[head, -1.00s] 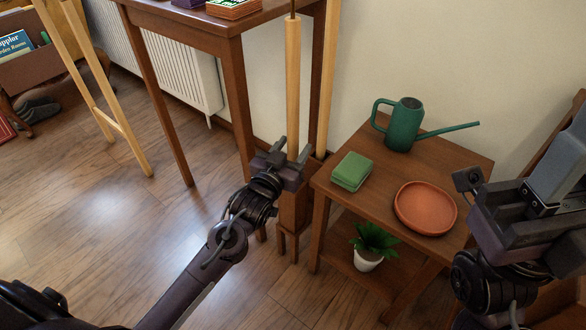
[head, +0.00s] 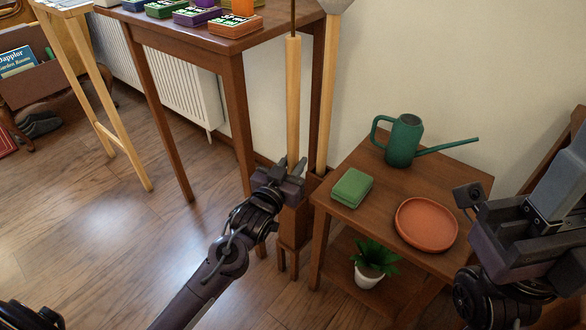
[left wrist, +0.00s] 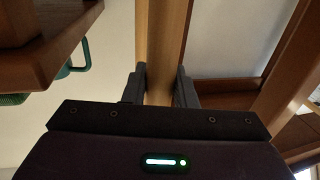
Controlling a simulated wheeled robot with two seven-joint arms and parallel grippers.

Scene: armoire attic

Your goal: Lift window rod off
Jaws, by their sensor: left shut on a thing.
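The window rod (head: 293,95) is a pale wooden pole with a thin dark rod rising from its top. It stands upright in front of the wall, its lower end at a narrow brown wooden stand (head: 290,226). My left gripper (head: 284,172) is shut on the rod low down, just above the stand. In the left wrist view the rod (left wrist: 161,35) runs between both fingers. The rod's lower end is hidden by the gripper and stand. My right gripper (head: 485,205) is at the right edge, away from the rod; its jaw opening is unclear.
A second pale pole (head: 327,95) with a grey top stands close right of the rod. A tall table (head: 190,28) with small boxes is left. A low side table (head: 385,200) holds a green watering can (head: 404,141), a green box (head: 352,187) and an orange dish (head: 427,224).

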